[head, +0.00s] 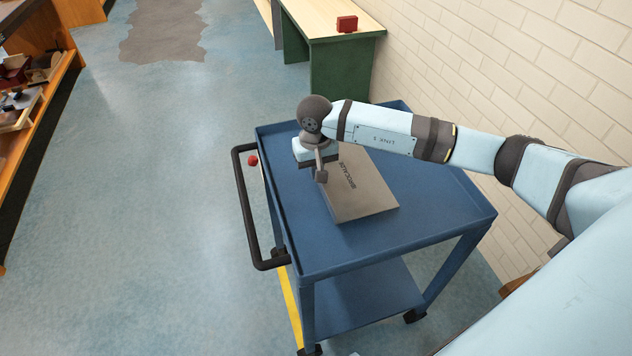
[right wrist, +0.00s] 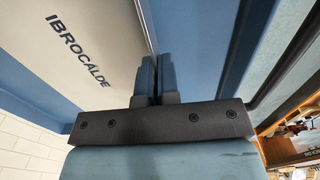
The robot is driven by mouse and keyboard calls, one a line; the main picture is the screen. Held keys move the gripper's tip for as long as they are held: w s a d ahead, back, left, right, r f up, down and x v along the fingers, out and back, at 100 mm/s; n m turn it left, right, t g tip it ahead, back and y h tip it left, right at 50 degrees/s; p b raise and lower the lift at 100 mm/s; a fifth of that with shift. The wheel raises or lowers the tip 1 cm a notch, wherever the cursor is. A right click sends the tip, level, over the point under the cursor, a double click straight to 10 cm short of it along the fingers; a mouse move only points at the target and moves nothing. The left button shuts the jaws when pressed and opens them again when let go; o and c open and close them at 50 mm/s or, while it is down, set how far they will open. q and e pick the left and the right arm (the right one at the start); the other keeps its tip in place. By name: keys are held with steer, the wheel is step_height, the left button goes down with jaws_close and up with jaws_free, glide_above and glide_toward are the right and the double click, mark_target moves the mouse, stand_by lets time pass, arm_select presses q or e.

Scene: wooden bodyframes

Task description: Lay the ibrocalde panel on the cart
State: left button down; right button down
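The ibrocalde panel (head: 362,191) is a flat grey-beige board with dark lettering. It appears to lie flat over the top of the blue cart (head: 440,195), lettered face up; I cannot tell whether its whole underside touches. My right gripper (head: 321,176) points down at the panel's left edge. In the right wrist view, its two fingers (right wrist: 157,78) stand close together with a narrow dark gap. They overlap the edge of the panel (right wrist: 75,45); whether that edge is between them is hidden. My left gripper is not in view.
The cart has a black handle (head: 245,210) on its left and a lower shelf (head: 370,293). A brick wall (head: 540,75) runs along the right. A green bench (head: 342,72) with a red block (head: 347,24) stands behind. Floor at left is open, up to a wooden shelf (head: 40,110).

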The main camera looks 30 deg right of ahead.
mark_target(315, 191)
step_height(315, 191, down, 5)
steer(key=shift+r, duration=0.2)
steer(key=shift+f, duration=0.15)
steer(key=shift+f, duration=0.1)
steer(key=c, duration=1.4)
jaws_free()
steer(key=shift+o, duration=0.2)
step_height(315, 191, up, 12)
steer(key=shift+r, duration=0.15)
